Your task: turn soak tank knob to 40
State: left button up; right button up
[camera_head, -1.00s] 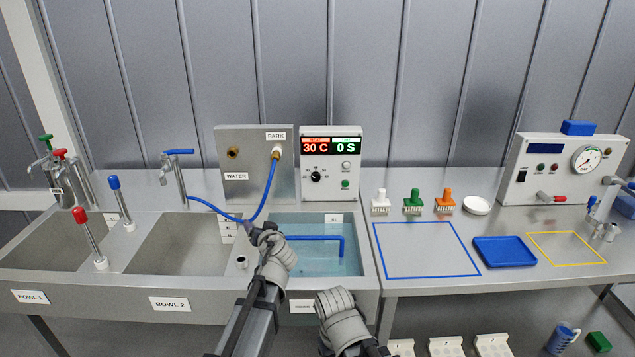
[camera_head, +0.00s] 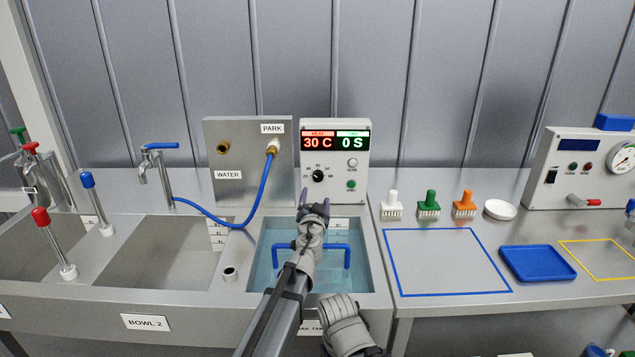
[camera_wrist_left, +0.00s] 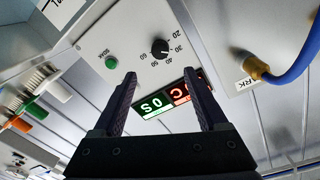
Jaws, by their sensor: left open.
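The soak tank control box (camera_head: 334,190) stands behind the tank, its red display reading 30 C and its green one 0 S. Its black knob (camera_head: 317,175) sits on the front face below the display, ringed by numbers. In the left wrist view the knob (camera_wrist_left: 159,47) lies beyond the fingertips, roughly centred between them, with marks from 20 to 60 around it. My left gripper (camera_head: 314,207) is open and empty, in front of and below the knob, not touching it. The soak tank (camera_head: 262,270) holds water and a blue bar. My right gripper's fingers are not seen.
A green button (camera_head: 351,184) sits right of the knob. A water panel (camera_head: 240,190) with a blue hose (camera_head: 262,190) stands left of the box. Brushes (camera_head: 430,205) stand on the right bench. The space before the box is otherwise clear.

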aim_at(318, 178)
pick_arm(q)
jog(key=w, duration=1.1)
jog(key=shift+w+d, duration=0.3)
jog(key=shift+w, duration=0.05)
jog(key=shift+c, duration=0.4)
grip_shut()
